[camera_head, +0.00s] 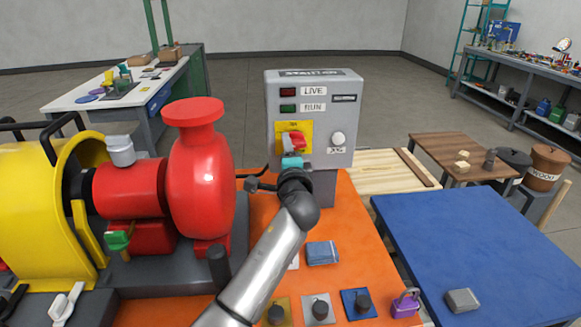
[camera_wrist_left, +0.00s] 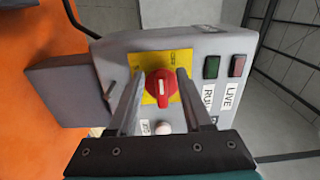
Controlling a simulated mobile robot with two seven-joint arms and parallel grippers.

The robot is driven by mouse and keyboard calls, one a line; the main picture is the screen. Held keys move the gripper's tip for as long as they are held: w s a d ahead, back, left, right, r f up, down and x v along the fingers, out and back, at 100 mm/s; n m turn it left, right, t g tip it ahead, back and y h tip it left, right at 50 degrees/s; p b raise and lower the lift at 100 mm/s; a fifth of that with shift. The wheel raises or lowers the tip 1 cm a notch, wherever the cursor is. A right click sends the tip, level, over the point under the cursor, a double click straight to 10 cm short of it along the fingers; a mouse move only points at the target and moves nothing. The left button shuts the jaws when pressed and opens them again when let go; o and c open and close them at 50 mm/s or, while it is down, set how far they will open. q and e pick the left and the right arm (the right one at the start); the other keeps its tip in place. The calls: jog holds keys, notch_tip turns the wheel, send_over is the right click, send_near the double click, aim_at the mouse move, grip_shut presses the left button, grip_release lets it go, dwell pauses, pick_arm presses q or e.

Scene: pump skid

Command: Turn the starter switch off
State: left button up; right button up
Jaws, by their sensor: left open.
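The starter box (camera_head: 315,120) is a grey cabinet on the orange skid. Its starter switch is a red rotary knob (camera_head: 295,141) on a yellow plate, partly covered by my gripper in the head view. In the left wrist view the knob (camera_wrist_left: 160,88) shows face-on with a pale pointer mark. My left gripper (camera_head: 292,161) is right in front of the switch. In the wrist view its open fingers (camera_wrist_left: 160,76) stand on either side of the knob; I cannot tell whether they touch it. My right gripper is not in view.
A white round button (camera_head: 338,138) sits right of the switch. LIVE (camera_head: 288,92) and RUN (camera_head: 288,108) lamps are above. A red pump (camera_head: 200,170) stands close on the left. Small parts and a purple padlock (camera_head: 405,303) lie at the front. A blue table (camera_head: 470,240) is at right.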

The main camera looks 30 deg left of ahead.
pick_arm(q)
jog(key=v, duration=1.4)
jog(key=shift+s+d, duration=0.15)
jog(key=shift+s, duration=0.1)
